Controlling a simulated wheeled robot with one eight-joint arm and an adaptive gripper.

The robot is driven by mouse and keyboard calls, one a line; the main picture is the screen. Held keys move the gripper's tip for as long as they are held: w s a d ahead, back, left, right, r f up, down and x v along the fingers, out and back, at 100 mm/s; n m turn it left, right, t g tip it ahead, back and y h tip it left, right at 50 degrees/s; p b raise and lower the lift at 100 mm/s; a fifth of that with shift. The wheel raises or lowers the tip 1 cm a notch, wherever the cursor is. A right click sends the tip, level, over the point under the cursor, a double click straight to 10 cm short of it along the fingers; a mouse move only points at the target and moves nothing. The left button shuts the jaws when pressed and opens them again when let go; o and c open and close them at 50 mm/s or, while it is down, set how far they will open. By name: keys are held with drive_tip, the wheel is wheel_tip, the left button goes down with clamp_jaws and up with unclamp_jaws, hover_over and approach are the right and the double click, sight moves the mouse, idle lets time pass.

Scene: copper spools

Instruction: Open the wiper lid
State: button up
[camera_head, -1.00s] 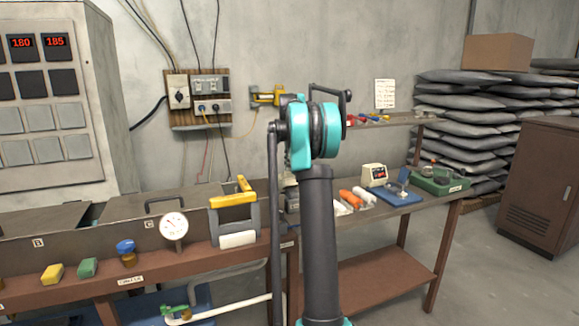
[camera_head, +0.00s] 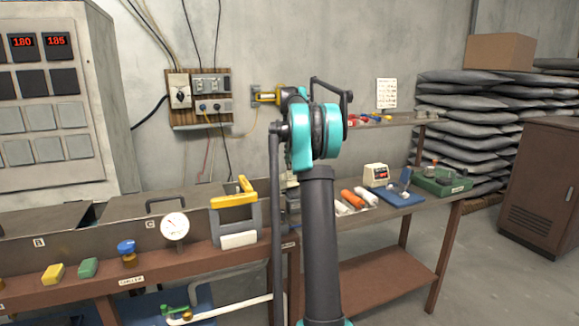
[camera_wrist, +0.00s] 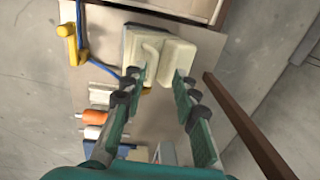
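My gripper (camera_wrist: 162,82) is open in the wrist view, with its two fingers apart and nothing between the pads. A cream block with a raised, curved handle-like part (camera_wrist: 165,55) lies just beyond the fingertips, roughly centred on the gap. It may be the wiper lid, but I cannot be sure. No contact between it and the fingers is clear. In the head view my arm covers the area behind it, so my gripper and most of this block are hidden there.
Orange (camera_wrist: 94,117) and white rolls lie left of the gripper, near a yellow fitting (camera_wrist: 66,40) with a blue cable. In the head view a yellow-handled frame (camera_head: 235,203) stands left of my arm; a small meter box (camera_head: 376,175) and blue tray (camera_head: 398,195) sit right.

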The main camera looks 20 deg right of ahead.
wheel_tip(320, 180, up, 9)
drive_tip(key=shift+s+r, duration=0.15)
drive_tip(key=shift+s, duration=0.15)
